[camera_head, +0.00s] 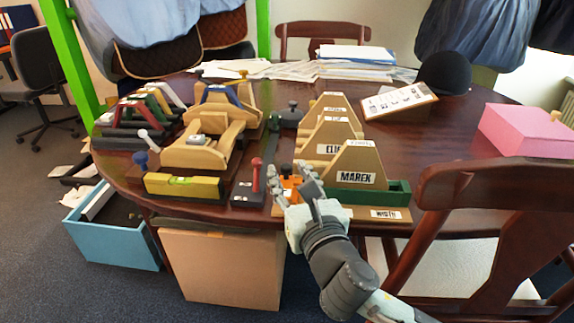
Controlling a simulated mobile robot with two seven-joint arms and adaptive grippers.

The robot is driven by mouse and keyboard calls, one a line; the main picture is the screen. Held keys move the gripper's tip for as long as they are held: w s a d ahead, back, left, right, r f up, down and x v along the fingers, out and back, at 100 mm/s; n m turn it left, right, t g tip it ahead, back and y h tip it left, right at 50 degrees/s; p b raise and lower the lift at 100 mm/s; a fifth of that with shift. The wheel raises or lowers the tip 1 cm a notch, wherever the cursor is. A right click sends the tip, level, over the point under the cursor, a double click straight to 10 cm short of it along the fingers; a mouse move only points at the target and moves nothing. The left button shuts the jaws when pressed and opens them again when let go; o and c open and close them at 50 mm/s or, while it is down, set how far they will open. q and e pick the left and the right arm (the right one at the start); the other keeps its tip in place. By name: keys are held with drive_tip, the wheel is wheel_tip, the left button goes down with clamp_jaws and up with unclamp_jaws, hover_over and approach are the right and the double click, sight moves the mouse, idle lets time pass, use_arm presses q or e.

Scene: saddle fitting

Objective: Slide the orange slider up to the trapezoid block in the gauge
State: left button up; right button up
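The gauge (343,211) is a flat wooden board with a "WIDTH" label at the table's front edge. A tan trapezoid block (354,163) labelled "MAREK" stands upright at it, behind a low green part (368,197). The orange slider (290,187) is at the gauge's left end, left of the block, and is mostly covered by my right gripper. My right gripper (294,176) has a finger on either side of the slider. Whether the fingers press on it cannot be told. The right finger is between slider and block, hiding the gap. My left gripper is not in view.
A red-knobbed tool (249,191) and a yellow level (184,187) lie left of the gauge. More tan trapezoids (330,128) stand behind the block. A wooden saddle form (204,144) is further left. A chair (490,190) stands close on the right.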

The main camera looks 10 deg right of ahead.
drive_tip(key=shift+w+a, duration=0.15)
drive_tip(key=shift+w, duration=1.25)
clamp_jaws()
